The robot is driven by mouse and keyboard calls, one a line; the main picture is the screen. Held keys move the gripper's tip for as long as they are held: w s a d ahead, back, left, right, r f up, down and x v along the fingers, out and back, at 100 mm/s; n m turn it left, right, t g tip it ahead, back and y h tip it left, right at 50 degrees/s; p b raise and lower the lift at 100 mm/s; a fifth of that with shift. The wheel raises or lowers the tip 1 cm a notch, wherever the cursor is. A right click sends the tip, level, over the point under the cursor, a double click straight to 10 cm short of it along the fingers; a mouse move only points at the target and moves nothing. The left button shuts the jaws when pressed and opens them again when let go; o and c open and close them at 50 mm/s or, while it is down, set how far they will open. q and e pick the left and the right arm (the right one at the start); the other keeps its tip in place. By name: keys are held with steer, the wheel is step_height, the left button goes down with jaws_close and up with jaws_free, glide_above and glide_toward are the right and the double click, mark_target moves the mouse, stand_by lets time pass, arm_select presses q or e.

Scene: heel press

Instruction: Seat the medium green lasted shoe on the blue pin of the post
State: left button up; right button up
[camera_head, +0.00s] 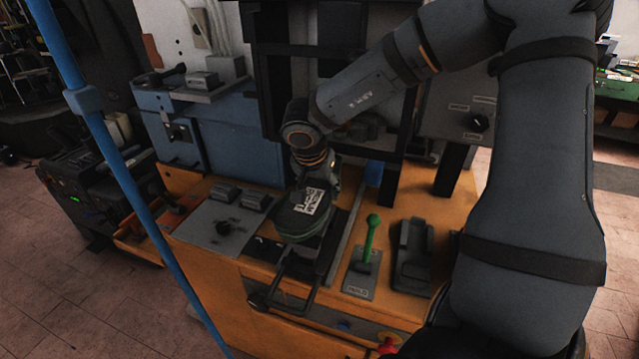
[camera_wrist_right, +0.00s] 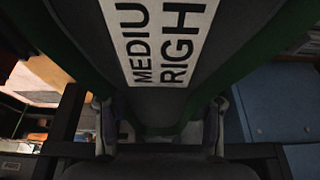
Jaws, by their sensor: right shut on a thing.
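The green lasted shoe (camera_head: 292,222) is dark, with a white label, and is in my right gripper (camera_head: 318,170) above the press's front fixture. In the right wrist view the shoe (camera_wrist_right: 158,85) fills the middle, its label reading "MEDIU" and "RIGH". The right gripper's fingers (camera_wrist_right: 160,130) are on either side of it. The shoe covers what is directly below it, so I cannot make out the post or its blue pin, nor tell whether the shoe touches them. My left gripper is not in view.
A dark sliding frame with a handle (camera_head: 290,297) sits in front of the shoe. A green-knobbed lever (camera_head: 370,240) and a dark pedal-like block (camera_head: 412,258) stand to the right on the orange bench (camera_head: 445,215). A blue pole (camera_head: 120,165) crosses the left foreground.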

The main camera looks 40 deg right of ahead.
steer(key=shift+f, duration=0.3)
steer(key=shift+w+d+f+b, duration=0.1)
steer(key=shift+d+f+b, duration=0.05)
steer(key=shift+f+b, duration=0.2)
step_height(320, 180, down, 2)
steer(key=shift+f+b, duration=0.25)
steer(key=shift+b, duration=0.9)
steer(key=shift+w, duration=0.1)
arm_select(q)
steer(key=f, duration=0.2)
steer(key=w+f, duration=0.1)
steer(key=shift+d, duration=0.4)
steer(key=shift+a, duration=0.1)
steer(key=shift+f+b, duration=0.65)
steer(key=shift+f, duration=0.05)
arm_select(e)
steer(key=shift+f, duration=0.6)
steer(key=o, duration=1.5)
